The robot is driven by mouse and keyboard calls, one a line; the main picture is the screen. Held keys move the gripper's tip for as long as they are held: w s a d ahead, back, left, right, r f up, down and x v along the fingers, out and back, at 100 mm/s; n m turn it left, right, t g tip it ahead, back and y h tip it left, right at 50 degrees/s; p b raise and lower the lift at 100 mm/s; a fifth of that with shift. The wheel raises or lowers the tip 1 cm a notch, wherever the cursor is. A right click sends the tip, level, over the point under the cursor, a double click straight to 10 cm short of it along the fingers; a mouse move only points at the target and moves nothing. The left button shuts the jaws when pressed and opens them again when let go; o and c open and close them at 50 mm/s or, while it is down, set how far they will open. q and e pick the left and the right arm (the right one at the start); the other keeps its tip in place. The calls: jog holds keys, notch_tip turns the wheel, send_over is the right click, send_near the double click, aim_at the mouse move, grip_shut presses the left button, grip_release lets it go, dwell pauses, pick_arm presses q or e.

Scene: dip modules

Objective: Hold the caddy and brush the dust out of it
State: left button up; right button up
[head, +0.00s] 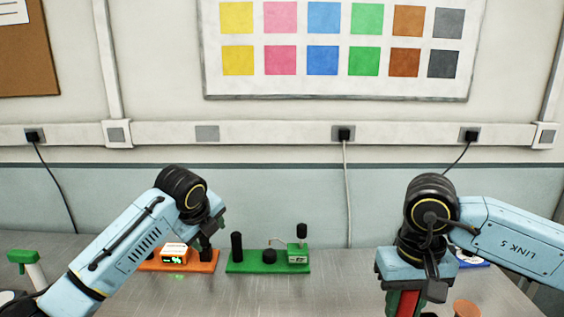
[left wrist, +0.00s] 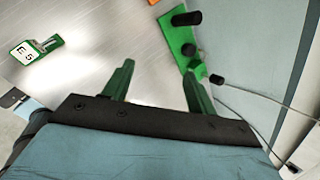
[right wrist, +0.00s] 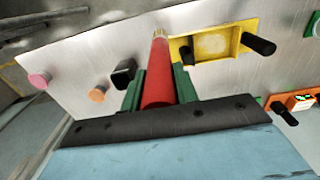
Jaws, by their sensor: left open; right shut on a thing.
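My right gripper (right wrist: 160,78) is shut on a red stick-like handle (right wrist: 157,80) with a pale tip, which looks like the brush. The red handle also shows below my right wrist in the head view (head: 405,303). A yellow holder (right wrist: 213,44) with a recess and a black post, likely the caddy, lies just right of the brush tip in the right wrist view. I cannot tell if they touch, nor whether dust is in it. My left gripper (left wrist: 158,73) is open and empty above the table. In the head view its fingers are partly hidden.
A green module (head: 240,266) with black posts and an orange module (head: 205,266) with a lit display stand at the back. Orange (right wrist: 98,95), pink (right wrist: 38,80) and black (right wrist: 123,73) pieces lie near my right gripper.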

pick_arm(q)
jog(key=s+d+f+m+g, duration=0.2)
jog(key=s+d, duration=0.2)
jog(key=s+d+f+m+g, duration=0.2)
jog(key=s+d+f+m, duration=0.1)
jog(key=s+d, duration=0.1)
jog(key=s+d+f+m+g, duration=0.2)
jog(key=s+d, duration=0.2)
jog(key=s, duration=0.1)
jog(key=shift+f, duration=0.6)
notch_tip(320, 180, down, 12)
jog(key=shift+r, duration=0.2)
grip_shut()
